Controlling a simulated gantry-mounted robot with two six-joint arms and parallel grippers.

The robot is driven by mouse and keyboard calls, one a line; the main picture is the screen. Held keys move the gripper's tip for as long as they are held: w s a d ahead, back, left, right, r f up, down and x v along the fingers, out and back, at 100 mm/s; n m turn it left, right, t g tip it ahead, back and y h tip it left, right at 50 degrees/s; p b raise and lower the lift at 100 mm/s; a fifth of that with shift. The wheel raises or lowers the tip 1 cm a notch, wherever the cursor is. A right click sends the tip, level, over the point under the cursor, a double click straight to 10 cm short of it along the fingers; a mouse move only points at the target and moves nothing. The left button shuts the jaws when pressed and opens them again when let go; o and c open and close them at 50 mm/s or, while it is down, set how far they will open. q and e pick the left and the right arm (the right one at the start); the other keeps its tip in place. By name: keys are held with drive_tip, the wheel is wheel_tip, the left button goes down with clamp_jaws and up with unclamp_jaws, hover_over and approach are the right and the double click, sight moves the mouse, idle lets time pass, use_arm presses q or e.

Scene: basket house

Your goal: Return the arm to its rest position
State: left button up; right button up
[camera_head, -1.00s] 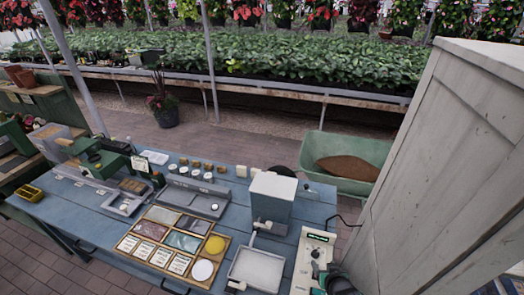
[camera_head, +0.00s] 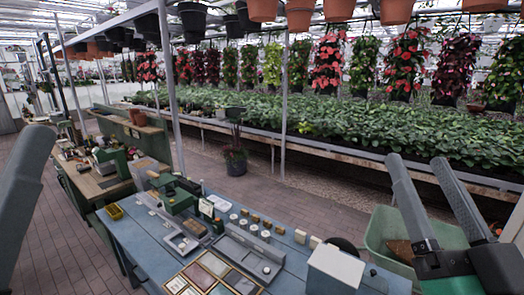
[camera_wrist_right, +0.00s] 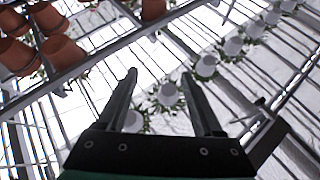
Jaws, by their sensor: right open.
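My right gripper (camera_head: 414,160) is raised at the right of the head view, its two grey fingers pointing up and spread apart. In the right wrist view the same gripper (camera_wrist_right: 159,75) is open, with nothing between its fingers, and faces the greenhouse roof. A single grey-green, round-ended part, which looks like one finger of my left gripper, stands at the left edge of the head view; the rest is cut off.
The blue table (camera_head: 140,262) bears trays, jars and a white-grey box (camera_head: 335,268). A green tub (camera_head: 385,232) stands behind the right gripper. Terracotta pots (camera_head: 397,10) hang overhead; a plant bench (camera_head: 340,160) runs behind. The paved aisle (camera_head: 60,235) has free room.

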drive_tip(key=s+r+n+t+y, duration=0.25)
drive_tip(key=s+r, duration=0.35)
drive_tip(key=s, duration=0.4)
wheel_tip(320, 180, up, 18)
drive_tip(key=p, duration=1.8)
drive_tip(key=shift+w+a+r+p, duration=0.25)
drive_tip(key=shift+w+a+p, duration=0.05)
drive_tip(key=shift+w+a, duration=0.15)
drive_tip(key=shift+h, duration=0.25)
